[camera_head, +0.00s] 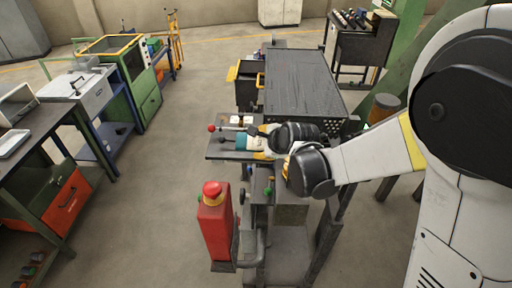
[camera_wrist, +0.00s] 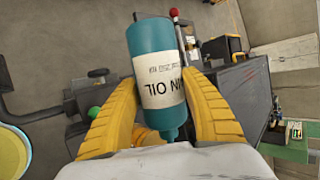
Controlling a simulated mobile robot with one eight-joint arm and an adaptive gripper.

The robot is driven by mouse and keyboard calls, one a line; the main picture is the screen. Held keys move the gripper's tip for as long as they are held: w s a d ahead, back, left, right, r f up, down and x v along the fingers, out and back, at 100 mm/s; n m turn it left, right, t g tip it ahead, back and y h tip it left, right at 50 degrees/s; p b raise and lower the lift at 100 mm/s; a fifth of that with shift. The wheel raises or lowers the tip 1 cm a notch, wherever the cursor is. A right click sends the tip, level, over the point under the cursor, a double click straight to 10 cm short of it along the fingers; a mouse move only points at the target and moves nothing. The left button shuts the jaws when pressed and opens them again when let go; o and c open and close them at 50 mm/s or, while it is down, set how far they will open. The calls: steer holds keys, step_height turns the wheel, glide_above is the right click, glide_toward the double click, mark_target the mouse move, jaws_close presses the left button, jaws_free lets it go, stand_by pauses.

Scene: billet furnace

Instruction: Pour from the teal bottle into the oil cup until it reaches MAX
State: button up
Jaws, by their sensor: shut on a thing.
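The teal bottle (camera_wrist: 160,36) has a white label with upside-down dark lettering ending in "N OIL". My gripper (camera_wrist: 160,88), with ribbed yellow fingers, is shut on it, one finger on each side. In the wrist view the bottle's narrow end points to the bottom of the picture and its broad end to the top. In the head view the teal bottle (camera_head: 241,141) shows small beside my gripper (camera_head: 262,149), over the grey shelf (camera_head: 222,151) of the central machine. I cannot make out the oil cup or its MAX mark in either view.
A red post with a red button (camera_head: 214,215) stands in front of the machine. A red-knobbed lever (camera_head: 213,128) is close to the bottle. A dark slatted bed (camera_head: 303,80) lies behind. Benches line the left, with open floor between.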

steer(key=shift+r, duration=0.25)
steer(key=shift+r+m+y+p, duration=0.3)
steer(key=shift+r+y+p, duration=0.1)
steer(key=shift+d+r+y, duration=0.15)
steer(key=shift+r+y, duration=0.15)
steer(key=shift+d+r+m+t+y+b, duration=0.15)
steer(key=shift+r+m+t+y+b, duration=0.15)
steer(key=shift+r+m+y+b, duration=0.25)
steer(key=shift+r, duration=0.1)
stand_by(3.5)
